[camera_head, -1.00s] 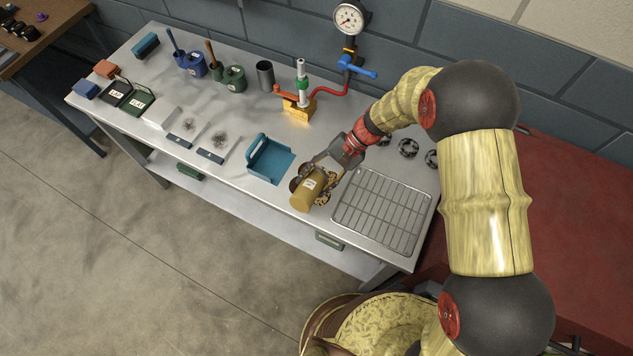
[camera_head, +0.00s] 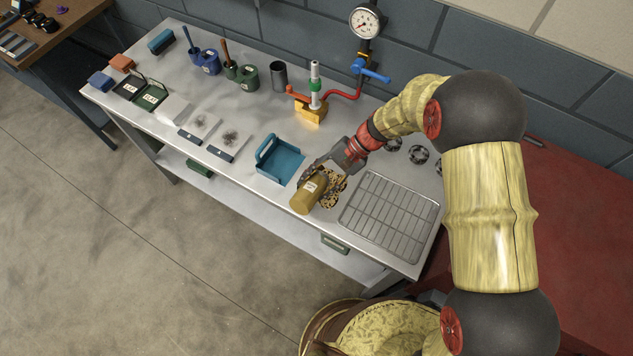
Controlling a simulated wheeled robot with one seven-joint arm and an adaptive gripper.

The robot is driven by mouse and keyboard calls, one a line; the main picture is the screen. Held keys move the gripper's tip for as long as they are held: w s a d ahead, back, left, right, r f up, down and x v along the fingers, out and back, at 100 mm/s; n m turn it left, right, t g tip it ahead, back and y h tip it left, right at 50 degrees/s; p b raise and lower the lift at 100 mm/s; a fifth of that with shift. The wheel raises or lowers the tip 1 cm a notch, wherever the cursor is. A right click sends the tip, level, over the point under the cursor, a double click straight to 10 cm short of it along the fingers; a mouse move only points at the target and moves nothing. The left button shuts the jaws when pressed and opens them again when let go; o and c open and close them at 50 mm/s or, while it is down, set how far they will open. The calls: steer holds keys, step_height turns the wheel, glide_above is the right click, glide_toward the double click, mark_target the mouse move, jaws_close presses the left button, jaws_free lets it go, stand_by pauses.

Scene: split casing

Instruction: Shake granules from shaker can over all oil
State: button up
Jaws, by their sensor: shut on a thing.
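The ochre shaker can (camera_head: 306,197) with a pale label is held tilted above the bench, near its front edge. My gripper (camera_head: 314,181) is shut on it from the upper right. Just right of the can lies a dark patch speckled with tan granules (camera_head: 334,188), which looks like oil partly covered. The can and gripper hide part of this patch, so I cannot tell how far the oil extends. The can's opening is not clear to see.
A wire rack (camera_head: 390,215) lies right of the patch. A blue dustpan-like tray (camera_head: 282,161) stands to its left. Black round parts (camera_head: 418,155) lie behind the rack.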

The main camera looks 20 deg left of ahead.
steer(key=shift+w, duration=0.65)
stand_by(0.6)
steer(key=shift+a, duration=0.15)
steer(key=shift+a+b, duration=0.45)
steer(key=shift+a, duration=0.75)
steer(key=shift+s, duration=0.5)
steer(key=shift+w, duration=0.6)
stand_by(0.3)
steer(key=shift+r, duration=0.15)
